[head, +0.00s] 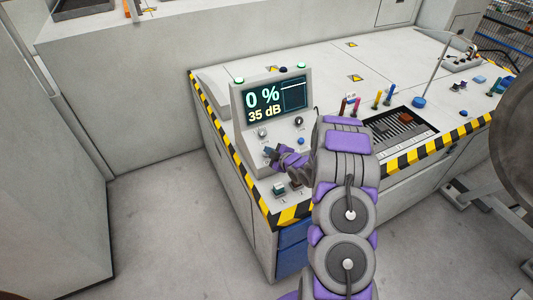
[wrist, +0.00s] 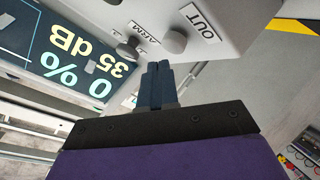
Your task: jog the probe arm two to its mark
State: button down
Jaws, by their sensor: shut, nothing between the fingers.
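The control console (head: 240,112) stands on the bench's left end; its screen (head: 276,98) reads 0 % and 35 dB. In the wrist view the screen (wrist: 62,55) appears upside down. My gripper (head: 269,153) is at the console's lower front, its dark fingers (wrist: 158,68) shut and empty. Just beyond the fingertips are a round grey button (wrist: 174,40) by the label OUT and a small knob (wrist: 129,47) by the label ARM. I cannot tell whether the fingertips touch the button. I cannot pick out probe arm two.
Two knobs (head: 298,122) sit below the screen, and small switches (head: 279,188) are on the console's base. A slotted tray (head: 402,128) and coloured upright tools (head: 377,99) are to the right. Yellow-black striping (head: 450,139) marks the bench edge. Open floor (head: 180,225) lies left.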

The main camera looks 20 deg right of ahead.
jog(key=shift+f, duration=0.1)
dwell(0.3)
jog(key=shift+w+f, duration=0.1)
jog(key=shift+f, duration=0.1)
